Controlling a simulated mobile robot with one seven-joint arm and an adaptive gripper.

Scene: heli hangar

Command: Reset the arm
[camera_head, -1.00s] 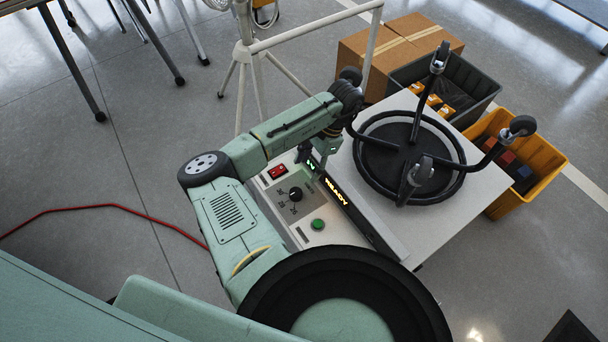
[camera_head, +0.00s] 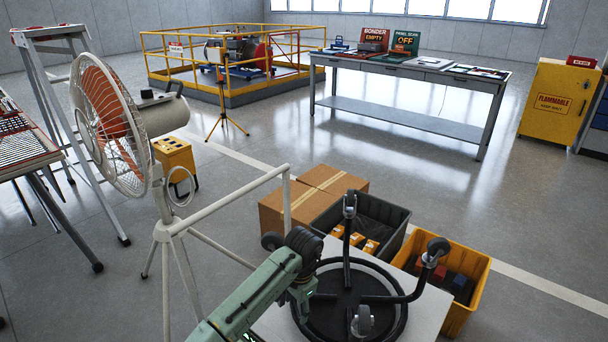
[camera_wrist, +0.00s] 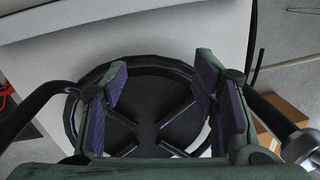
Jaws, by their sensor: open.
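My green arm (camera_head: 245,300) reaches in from the bottom of the head view. Its gripper (camera_head: 303,298) is at the left edge of a black round wheeled base, partly hidden by the arm's own end. In the wrist view my gripper (camera_wrist: 162,80) is open, its two purple-padded fingers wide apart with nothing between them. The black wheeled base (camera_wrist: 150,68) lies beyond the fingers. In the head view this base (camera_head: 335,305) rests on a white tabletop (camera_head: 430,305) with its legs and casters pointing up.
A white stand frame (camera_head: 225,208) and a large fan (camera_head: 108,125) stand at the left. Cardboard boxes (camera_head: 300,200), a grey crate (camera_head: 395,215) and a yellow bin (camera_head: 475,290) stand behind and right of the tabletop. Open floor (camera_head: 420,165) lies beyond, before a long bench (camera_head: 410,78).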

